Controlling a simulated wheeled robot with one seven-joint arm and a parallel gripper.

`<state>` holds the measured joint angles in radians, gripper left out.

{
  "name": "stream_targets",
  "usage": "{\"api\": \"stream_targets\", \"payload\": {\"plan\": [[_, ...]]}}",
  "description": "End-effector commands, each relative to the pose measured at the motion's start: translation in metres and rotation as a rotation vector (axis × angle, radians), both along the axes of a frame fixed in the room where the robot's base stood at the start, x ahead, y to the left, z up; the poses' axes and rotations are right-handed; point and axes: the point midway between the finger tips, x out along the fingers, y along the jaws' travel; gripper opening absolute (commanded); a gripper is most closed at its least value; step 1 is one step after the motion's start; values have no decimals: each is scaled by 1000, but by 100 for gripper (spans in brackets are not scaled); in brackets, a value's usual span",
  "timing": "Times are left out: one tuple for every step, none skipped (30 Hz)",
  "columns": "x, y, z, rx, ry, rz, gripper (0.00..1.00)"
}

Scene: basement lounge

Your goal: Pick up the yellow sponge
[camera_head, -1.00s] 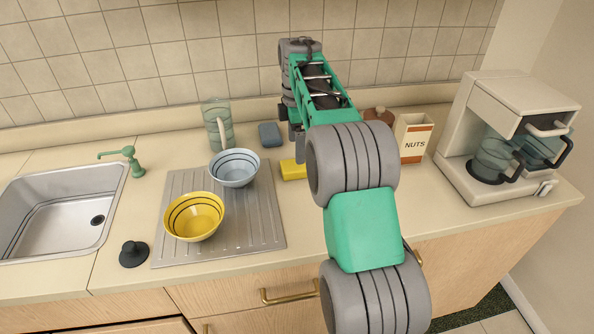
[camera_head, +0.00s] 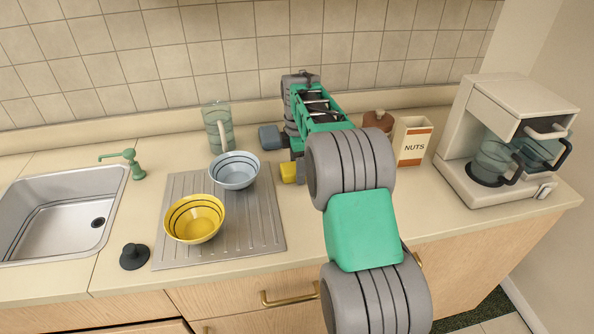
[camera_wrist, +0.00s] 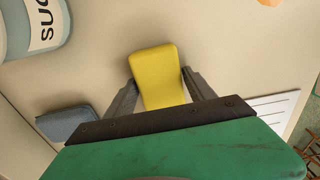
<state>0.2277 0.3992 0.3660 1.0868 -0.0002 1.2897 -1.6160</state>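The yellow sponge (camera_head: 289,172) lies on the counter just right of the metal drainboard, partly hidden by my gripper. In the wrist view the yellow sponge (camera_wrist: 158,75) sits between my two fingers, one along each long side. My gripper (camera_head: 298,168) is down by the sponge. In the wrist view the fingers (camera_wrist: 158,88) are spread about the sponge's width apart; I cannot tell whether they touch it.
A blue-grey sponge (camera_head: 270,137) lies close behind my gripper and also shows in the wrist view (camera_wrist: 66,122). The drainboard (camera_head: 255,225) holds a blue bowl (camera_head: 234,170) and a yellow bowl (camera_head: 194,218). A nuts box (camera_head: 412,142) and coffee maker (camera_head: 470,180) stand to the right.

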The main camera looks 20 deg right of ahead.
Motion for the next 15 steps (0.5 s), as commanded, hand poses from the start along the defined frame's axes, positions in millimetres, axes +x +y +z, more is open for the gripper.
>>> {"api": "stream_targets", "payload": {"plan": [[0, 0, 0, 0, 0, 0, 58], [0, 0, 0, 0, 0, 0, 56], [0, 0, 0, 0, 0, 0, 52], [0, 0, 0, 0, 0, 0, 50], [0, 0, 0, 0, 0, 0, 47], [0, 0, 0, 0, 0, 0, 44], [0, 0, 0, 0, 0, 0, 42], [0, 0, 0, 0, 0, 0, 39], [0, 0, 0, 0, 0, 0, 36], [0, 0, 0, 0, 0, 0, 34], [0, 0, 0, 0, 0, 0, 31], [0, 0, 0, 0, 0, 0, 28], [0, 0, 0, 0, 0, 0, 25], [0, 0, 0, 0, 0, 0, 23], [0, 0, 0, 0, 0, 0, 20]]}}
